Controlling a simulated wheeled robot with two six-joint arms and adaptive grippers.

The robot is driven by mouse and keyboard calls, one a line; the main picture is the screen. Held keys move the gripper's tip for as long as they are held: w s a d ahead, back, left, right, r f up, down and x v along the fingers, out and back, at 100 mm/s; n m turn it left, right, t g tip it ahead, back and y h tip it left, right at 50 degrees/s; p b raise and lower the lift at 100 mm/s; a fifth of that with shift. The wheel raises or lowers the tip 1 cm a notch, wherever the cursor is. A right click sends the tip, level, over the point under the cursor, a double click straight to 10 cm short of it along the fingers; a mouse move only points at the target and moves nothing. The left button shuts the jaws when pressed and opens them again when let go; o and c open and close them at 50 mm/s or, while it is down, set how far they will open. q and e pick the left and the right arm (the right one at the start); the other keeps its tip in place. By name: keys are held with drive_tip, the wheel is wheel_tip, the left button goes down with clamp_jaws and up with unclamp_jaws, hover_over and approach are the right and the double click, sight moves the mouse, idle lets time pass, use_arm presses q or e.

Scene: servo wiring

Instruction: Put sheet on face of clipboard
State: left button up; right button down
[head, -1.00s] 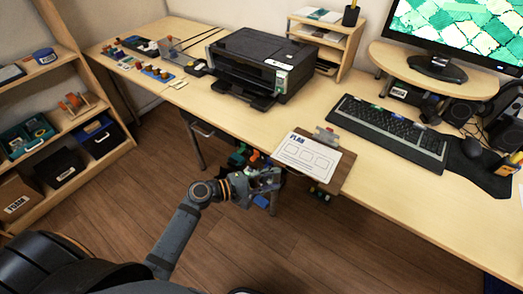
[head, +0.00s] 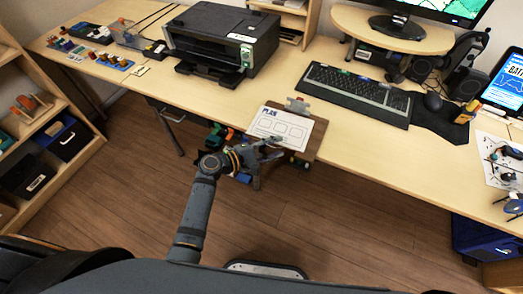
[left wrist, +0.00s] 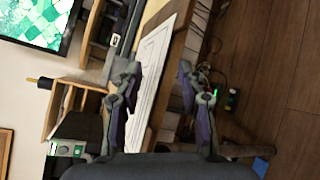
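A white sheet (head: 283,128) headed PLAN lies over a brown clipboard (head: 316,139) at the desk's front edge. A strip of bare board shows at the sheet's right, and the metal clip (head: 297,106) stands at its far end. My left gripper (head: 276,148) is at the near edge of the sheet. In the left wrist view my left gripper (left wrist: 158,70) is open, its two fingers well apart. The sheet (left wrist: 150,85) shows in the gap between them, beyond the fingers. I cannot tell whether a finger touches it. My right gripper is in neither view.
A black printer (head: 222,42) stands to the left on the desk (head: 440,155). A keyboard (head: 357,92) lies behind and right of the clipboard. Small parts lie at the far left. The floor in front of the desk is open.

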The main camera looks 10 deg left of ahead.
use_arm(q)
drive_tip(key=shift+x, duration=1.1)
clamp_jaws()
